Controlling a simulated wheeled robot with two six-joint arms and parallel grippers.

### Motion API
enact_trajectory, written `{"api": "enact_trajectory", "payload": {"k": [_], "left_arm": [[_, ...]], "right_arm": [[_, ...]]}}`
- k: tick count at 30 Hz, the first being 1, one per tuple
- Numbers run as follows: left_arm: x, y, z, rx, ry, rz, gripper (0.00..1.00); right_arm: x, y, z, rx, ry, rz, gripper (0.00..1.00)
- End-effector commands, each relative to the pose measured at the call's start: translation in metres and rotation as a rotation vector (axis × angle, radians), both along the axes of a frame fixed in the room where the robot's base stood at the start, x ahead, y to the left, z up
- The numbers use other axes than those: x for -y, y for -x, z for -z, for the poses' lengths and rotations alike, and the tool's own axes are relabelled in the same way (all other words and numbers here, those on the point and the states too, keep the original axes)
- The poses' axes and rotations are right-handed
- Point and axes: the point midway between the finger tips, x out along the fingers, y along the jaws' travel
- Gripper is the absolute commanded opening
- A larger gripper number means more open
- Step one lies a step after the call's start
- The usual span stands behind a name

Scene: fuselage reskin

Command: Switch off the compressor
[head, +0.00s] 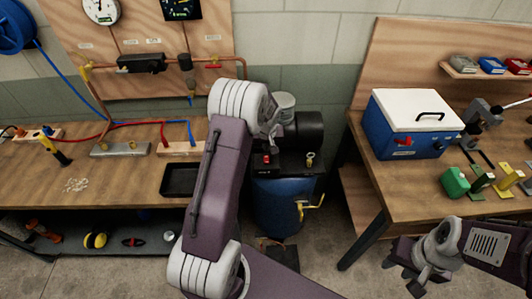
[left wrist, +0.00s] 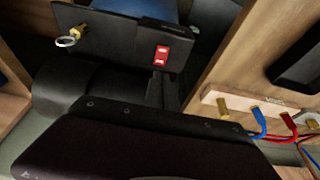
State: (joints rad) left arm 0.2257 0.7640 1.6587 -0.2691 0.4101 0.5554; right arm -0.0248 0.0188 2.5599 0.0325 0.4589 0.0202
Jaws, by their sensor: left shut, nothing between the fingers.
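The compressor has a blue tank (head: 280,208), a black motor (head: 305,130) and a dark top plate. A small red switch (head: 266,159) sits on that plate. In the left wrist view the red switch (left wrist: 162,55) shows two pale marks on its face; I cannot read its position. My left gripper (head: 270,146) is shut and empty, just above and behind the red switch in the head view. Whether it touches the switch I cannot tell. My right gripper (head: 416,284) is low at the right, away from the compressor; its fingers are unclear.
A brass valve with a ring (left wrist: 70,37) stands on the plate beside the switch. A yellow tap (head: 312,203) sticks out of the tank. The left workbench (head: 130,180) carries a black tray (head: 180,180); the right bench (head: 385,190) carries a blue cooler box (head: 405,135).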

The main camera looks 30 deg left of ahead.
Motion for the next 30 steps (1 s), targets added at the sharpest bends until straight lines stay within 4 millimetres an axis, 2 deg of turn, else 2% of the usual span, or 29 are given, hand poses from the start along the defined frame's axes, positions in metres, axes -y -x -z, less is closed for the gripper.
{"api": "enact_trajectory", "payload": {"k": [6, 10, 23, 27, 30], "left_arm": [[-0.005, -0.007, 0.039, -0.002, 0.0, 0.0, 0.0], [-0.006, -0.009, 0.052, -0.001, 0.001, 0.0, 0.0], [-0.006, -0.01, 0.059, 0.001, -0.001, 0.001, 0.0], [-0.006, -0.011, 0.069, 0.002, 0.0, -0.001, 0.0], [-0.006, -0.01, 0.063, -0.001, 0.001, 0.0, 0.0]], "right_arm": [[0.0, 0.0, -0.009, 0.0, 0.0, 0.0, 0.36], [0.0, 0.0, -0.011, 0.0, 0.0, 0.0, 0.36], [0.0, 0.0, -0.01, 0.0, 0.0, 0.0, 0.36], [0.0, 0.0, 0.005, 0.0, 0.0, 0.0, 0.36], [0.0, 0.0, -0.002, 0.0, 0.0, 0.0, 0.36]]}}
